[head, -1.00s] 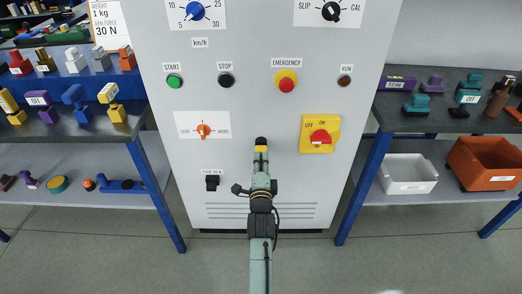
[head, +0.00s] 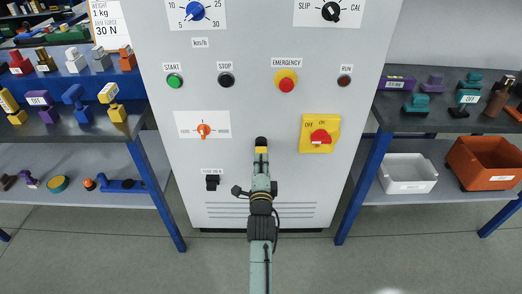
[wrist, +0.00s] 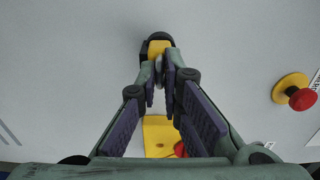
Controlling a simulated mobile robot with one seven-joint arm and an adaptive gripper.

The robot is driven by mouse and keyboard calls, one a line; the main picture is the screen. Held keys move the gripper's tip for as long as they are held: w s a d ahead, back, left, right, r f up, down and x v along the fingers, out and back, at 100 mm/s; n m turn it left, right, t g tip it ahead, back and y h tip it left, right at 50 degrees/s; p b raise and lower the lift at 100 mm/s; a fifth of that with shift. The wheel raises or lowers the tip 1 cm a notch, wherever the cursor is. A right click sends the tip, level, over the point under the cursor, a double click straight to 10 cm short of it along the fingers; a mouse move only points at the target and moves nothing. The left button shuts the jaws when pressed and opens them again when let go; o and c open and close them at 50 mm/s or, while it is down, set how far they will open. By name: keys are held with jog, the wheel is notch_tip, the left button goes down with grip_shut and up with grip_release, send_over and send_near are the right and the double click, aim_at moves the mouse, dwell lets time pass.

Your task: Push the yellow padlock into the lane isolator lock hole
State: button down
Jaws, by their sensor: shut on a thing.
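The yellow padlock (head: 261,150) is at the tip of my gripper, with a dark part above its yellow body. It also shows in the wrist view (wrist: 159,48), at the far end of the fingers. My gripper (wrist: 160,76) is shut on the padlock, in front of the grey panel. The lane isolator is a yellow plate (head: 306,146) with a red rotary knob (head: 320,137) and OFF and ON marks. It lies right of the padlock in the head view, apart from it. In the wrist view the plate (wrist: 157,126) is partly hidden by the fingers.
The grey panel (head: 240,135) carries an orange selector (head: 204,130), a black switch (head: 212,181) and an emergency button (head: 286,83). Shelves with loose parts stand on both sides. The panel face between padlock and isolator is clear.

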jog(key=shift+s, duration=0.1)
dwell(0.5)
jog(key=s+p, duration=0.1)
jog(key=s, duration=0.2)
jog(key=shift+d, duration=0.1)
dwell(0.5)
